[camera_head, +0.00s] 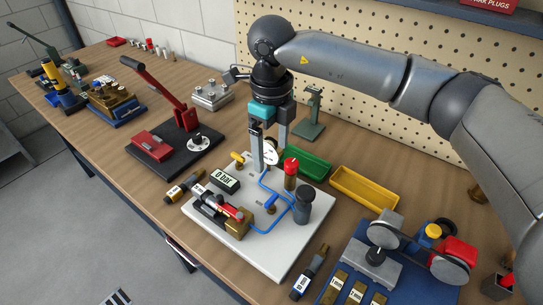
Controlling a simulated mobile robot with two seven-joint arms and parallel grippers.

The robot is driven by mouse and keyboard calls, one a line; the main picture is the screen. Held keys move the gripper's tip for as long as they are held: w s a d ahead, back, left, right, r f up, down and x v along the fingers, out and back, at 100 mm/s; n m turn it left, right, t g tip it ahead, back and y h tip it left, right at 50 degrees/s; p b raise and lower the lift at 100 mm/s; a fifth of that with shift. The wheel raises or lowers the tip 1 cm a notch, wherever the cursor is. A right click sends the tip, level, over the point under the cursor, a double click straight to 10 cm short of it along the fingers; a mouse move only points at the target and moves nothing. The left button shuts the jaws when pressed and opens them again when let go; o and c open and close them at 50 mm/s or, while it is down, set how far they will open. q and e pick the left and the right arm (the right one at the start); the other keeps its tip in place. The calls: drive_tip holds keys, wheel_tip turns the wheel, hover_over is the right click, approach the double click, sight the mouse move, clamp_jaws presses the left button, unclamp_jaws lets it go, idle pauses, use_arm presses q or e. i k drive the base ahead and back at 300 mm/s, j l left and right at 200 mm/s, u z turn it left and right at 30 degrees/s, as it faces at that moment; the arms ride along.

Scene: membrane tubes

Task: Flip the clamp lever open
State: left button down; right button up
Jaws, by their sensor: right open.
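A clamp fixture (228,221) of dark and brass blocks sits at the front left of a white board (270,262). A pale tube-like part with a red section (232,212) lies along its top. I cannot tell at this size which piece is the clamp lever or how it stands. My right gripper (270,157) is open and points down over the back of the board, behind the fixture and apart from it. A round white gauge (270,153) shows partly between its fingers. My left gripper is not in view.
The board also bears a "0 bar" display (225,179), a blue-handled valve (270,203), a red-topped post (291,172) and a dark cylinder (303,205). A red-levered press (160,88) stands at left. Green (309,164) and yellow (364,187) trays lie behind.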

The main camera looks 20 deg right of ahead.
sight(239, 216)
drive_tip(key=k, duration=1.5)
